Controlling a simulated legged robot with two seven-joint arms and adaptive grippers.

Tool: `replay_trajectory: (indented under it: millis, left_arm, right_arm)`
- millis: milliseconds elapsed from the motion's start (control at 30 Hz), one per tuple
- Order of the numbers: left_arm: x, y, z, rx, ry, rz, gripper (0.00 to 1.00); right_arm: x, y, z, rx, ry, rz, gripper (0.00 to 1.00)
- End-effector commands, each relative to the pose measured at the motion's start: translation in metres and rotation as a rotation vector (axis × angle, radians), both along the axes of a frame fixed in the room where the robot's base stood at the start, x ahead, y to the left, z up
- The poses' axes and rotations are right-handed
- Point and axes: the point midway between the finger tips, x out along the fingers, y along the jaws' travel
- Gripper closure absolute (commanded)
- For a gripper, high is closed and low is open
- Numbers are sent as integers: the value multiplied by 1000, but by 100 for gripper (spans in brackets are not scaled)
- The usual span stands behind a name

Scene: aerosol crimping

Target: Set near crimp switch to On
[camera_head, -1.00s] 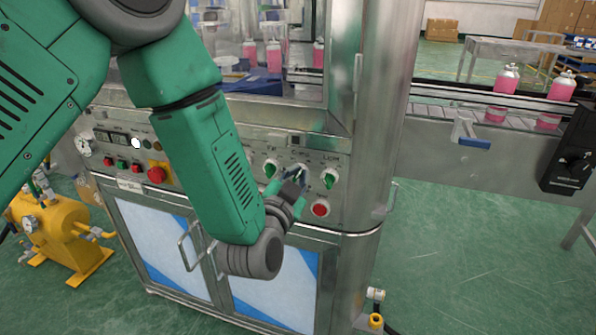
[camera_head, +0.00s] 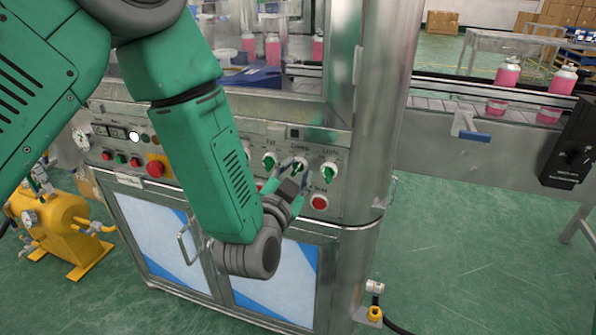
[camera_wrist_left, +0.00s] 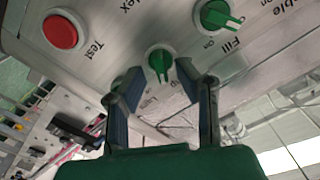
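The crimp switch (camera_head: 299,166) is a green rotary knob with a white surround, in the middle of the row on the machine's control panel. It also shows in the left wrist view (camera_wrist_left: 160,62), between and just beyond the fingertips. My left gripper (camera_head: 293,172) is in front of this knob. In the left wrist view its two dark fingers (camera_wrist_left: 158,76) stand apart on either side of the knob, with nothing clearly gripped. Its label is mostly hidden, so I cannot read the knob's setting. My right gripper is in neither view.
The fill switch (camera_head: 269,160) and another green knob (camera_head: 330,169) flank the crimp switch. A red button (camera_head: 319,202) sits below. A steel post (camera_head: 375,110) stands right of the panel. Pink bottles (camera_head: 507,72) are on the conveyor beyond.

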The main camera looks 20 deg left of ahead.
Motion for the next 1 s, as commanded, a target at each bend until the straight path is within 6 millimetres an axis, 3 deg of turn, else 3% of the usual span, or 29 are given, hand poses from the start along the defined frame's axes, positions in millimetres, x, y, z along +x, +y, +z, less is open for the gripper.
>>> replay_trajectory:
  millis: [500,700,1000]
  left_arm:
    - [-97,3,-3,1,7,-2,72]
    - [-110,4,-2,2,6,-1,72]
    - [-110,4,-2,1,5,-1,72]
  right_arm:
    - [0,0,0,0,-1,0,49]
    - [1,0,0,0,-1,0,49]
    - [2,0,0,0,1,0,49]
